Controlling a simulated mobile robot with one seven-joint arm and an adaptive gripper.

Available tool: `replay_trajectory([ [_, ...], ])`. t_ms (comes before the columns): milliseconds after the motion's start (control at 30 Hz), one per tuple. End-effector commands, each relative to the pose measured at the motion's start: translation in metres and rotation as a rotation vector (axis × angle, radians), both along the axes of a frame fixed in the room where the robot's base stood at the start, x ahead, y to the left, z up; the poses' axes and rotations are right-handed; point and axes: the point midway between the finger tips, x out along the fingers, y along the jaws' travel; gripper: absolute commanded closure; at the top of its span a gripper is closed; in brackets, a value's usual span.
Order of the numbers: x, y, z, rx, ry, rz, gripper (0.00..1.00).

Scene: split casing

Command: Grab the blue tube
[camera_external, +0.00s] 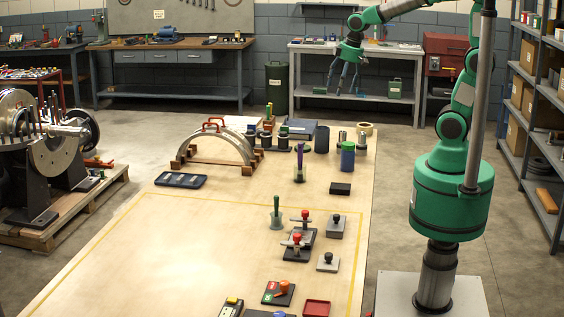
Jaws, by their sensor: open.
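A blue upright cylinder with a green top (347,158) stands on the wooden table, right of centre. A dark navy upright cylinder (322,139) stands just behind it to the left. Either could be the blue tube; I cannot tell which. My gripper (342,88) hangs from the green arm, fingers pointing down and apart, with nothing seen between them. In the picture it appears above and behind both cylinders, apart from them. Its exact height and distance are unclear.
A black block (341,189) lies in front. A metal half-ring casing (217,142) sits on wooden supports. Several stamp-like tools stand nearer. The yellow-outlined area's left part (180,250) is bare.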

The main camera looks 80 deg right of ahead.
Motion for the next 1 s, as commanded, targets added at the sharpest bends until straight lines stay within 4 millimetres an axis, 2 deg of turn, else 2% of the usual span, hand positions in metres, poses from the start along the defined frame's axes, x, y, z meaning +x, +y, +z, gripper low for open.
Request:
replay_trajectory([
  [200,0.037,-0.047,-0.034,0.006,0.072,-0.006,0.25],
  [500,0.074,-0.114,-0.096,0.026,0.162,-0.006,0.25],
  [700,0.088,-0.156,-0.139,0.045,0.210,-0.004,0.25],
  [800,0.091,-0.171,-0.156,0.052,0.227,-0.003,0.25],
  [1000,0.094,-0.184,-0.172,0.060,0.242,-0.001,0.25],
])
